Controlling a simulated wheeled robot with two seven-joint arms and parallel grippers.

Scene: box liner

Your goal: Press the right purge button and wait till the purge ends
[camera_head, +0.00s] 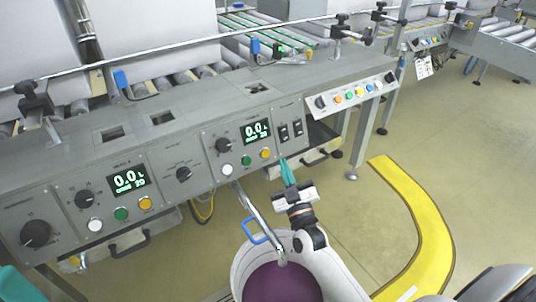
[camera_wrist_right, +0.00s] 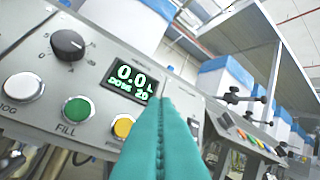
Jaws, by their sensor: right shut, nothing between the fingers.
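The right panel has a display (camera_head: 256,132) reading 0.0 in green. Below it sit a white button (camera_head: 227,169), a green button (camera_head: 246,160) and a yellow button (camera_head: 265,153). In the right wrist view the yellow button (camera_wrist_right: 123,127) is just left of my fingers; its label is hidden. The white one reads JOG and the green one (camera_wrist_right: 77,109) FILL. My right gripper (camera_head: 287,168), with teal fingers, is shut and empty, just right of and below the yellow button. It fills the lower middle of the wrist view (camera_wrist_right: 165,110). A teal tip of my left gripper (camera_head: 12,285) shows at the lower left.
A similar left panel has its own display (camera_head: 128,180) and yellow button (camera_head: 145,203). Two black rocker switches (camera_head: 291,130) sit right of the right display. A metal pipe (camera_head: 258,220) with a blue handle (camera_head: 254,230) stands left of my right gripper. Open floor lies to the right.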

